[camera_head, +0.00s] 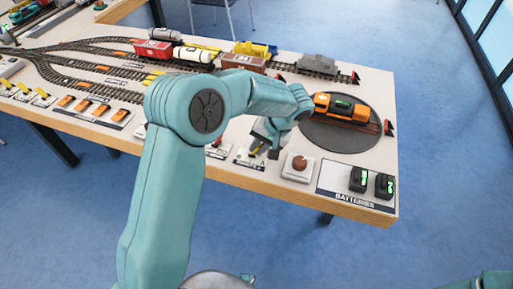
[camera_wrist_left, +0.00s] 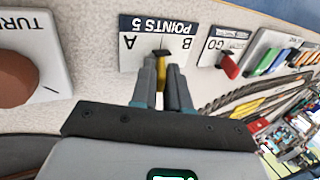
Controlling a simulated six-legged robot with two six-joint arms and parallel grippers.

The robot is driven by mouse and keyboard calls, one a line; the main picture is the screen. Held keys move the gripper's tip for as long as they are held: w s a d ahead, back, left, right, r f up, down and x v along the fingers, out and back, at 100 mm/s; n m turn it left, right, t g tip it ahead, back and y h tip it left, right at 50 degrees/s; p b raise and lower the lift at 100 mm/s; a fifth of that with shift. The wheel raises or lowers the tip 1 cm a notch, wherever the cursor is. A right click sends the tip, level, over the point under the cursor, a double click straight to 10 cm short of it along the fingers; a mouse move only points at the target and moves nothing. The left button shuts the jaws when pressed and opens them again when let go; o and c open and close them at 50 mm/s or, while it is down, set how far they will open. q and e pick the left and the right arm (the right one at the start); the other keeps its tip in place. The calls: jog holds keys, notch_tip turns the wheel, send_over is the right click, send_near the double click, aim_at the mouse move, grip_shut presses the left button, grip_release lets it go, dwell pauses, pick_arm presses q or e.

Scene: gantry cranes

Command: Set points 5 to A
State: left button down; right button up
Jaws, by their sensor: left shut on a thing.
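The POINTS 5 plate (camera_wrist_left: 157,28) is white with a dark label strip and shows upside down in the left wrist view, with A at left and B at right. Its yellow lever (camera_wrist_left: 162,57) stands between the letters. My left gripper (camera_wrist_left: 163,68) is shut on this lever, one finger on each side. The fingers hide much of the lever, so I cannot tell its exact lean. In the head view, my left gripper (camera_head: 262,147) is low over the plate (camera_head: 243,162) near the table's front edge. My right gripper is not in view.
A GO plate with a red lever (camera_wrist_left: 230,66) stands close beside the lever. On the other side is a brown knob (camera_head: 299,162) on a white base. Batteries (camera_head: 371,182), a turntable with an orange locomotive (camera_head: 343,107) and tracks with wagons (camera_head: 153,49) are nearby.

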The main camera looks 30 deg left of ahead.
pick_arm(q)
jog(key=shift+d+f+y, duration=0.1)
jog(key=shift+d+y, duration=0.05)
jog(key=shift+y, duration=0.25)
jog(key=c, duration=1.2)
grip_release()
jog(key=p+v, duration=0.1)
jog(key=v, duration=1.5)
jog(key=shift+d, duration=0.1)
